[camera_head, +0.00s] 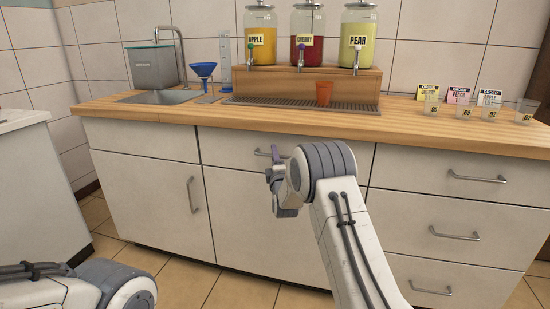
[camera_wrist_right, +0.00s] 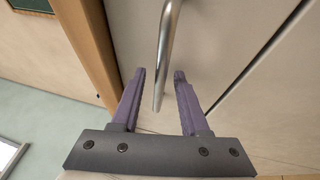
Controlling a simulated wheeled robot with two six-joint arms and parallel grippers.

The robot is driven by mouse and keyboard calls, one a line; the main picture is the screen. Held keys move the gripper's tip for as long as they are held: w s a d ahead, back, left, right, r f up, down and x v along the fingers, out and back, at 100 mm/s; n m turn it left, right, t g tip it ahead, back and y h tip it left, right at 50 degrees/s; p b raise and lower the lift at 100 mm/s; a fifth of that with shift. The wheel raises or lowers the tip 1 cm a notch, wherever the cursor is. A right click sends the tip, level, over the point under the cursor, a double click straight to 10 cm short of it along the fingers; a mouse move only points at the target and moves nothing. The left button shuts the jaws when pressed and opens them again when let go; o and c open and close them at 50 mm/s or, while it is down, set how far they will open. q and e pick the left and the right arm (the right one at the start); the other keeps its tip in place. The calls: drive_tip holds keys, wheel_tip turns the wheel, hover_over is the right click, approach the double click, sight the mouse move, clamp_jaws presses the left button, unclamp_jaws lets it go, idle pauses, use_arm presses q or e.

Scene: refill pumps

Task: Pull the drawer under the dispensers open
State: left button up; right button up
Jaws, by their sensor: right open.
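The drawer (camera_head: 230,147) under the dispensers has a pale front and is closed, flush with the cabinet. Its metal bar handle (camera_head: 262,153) is partly hidden by my right gripper (camera_head: 274,168). In the right wrist view, the handle (camera_wrist_right: 166,50) runs between the two purple fingers of my open right gripper (camera_wrist_right: 160,75). A gap shows on each side, so the fingers are not closed on it. The apple (camera_head: 262,40), cherry (camera_head: 306,40) and pear (camera_head: 358,42) dispensers stand above on a wooden stand. My left gripper is outside the view; only part of that arm shows.
A blue funnel (camera_head: 204,70) is near the sink. Several clear cups and order cards stand at the counter's right. Other drawers (camera_head: 470,173) flank it at right. Floor in front is clear.

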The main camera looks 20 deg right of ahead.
clamp_jaws()
idle(1.4)
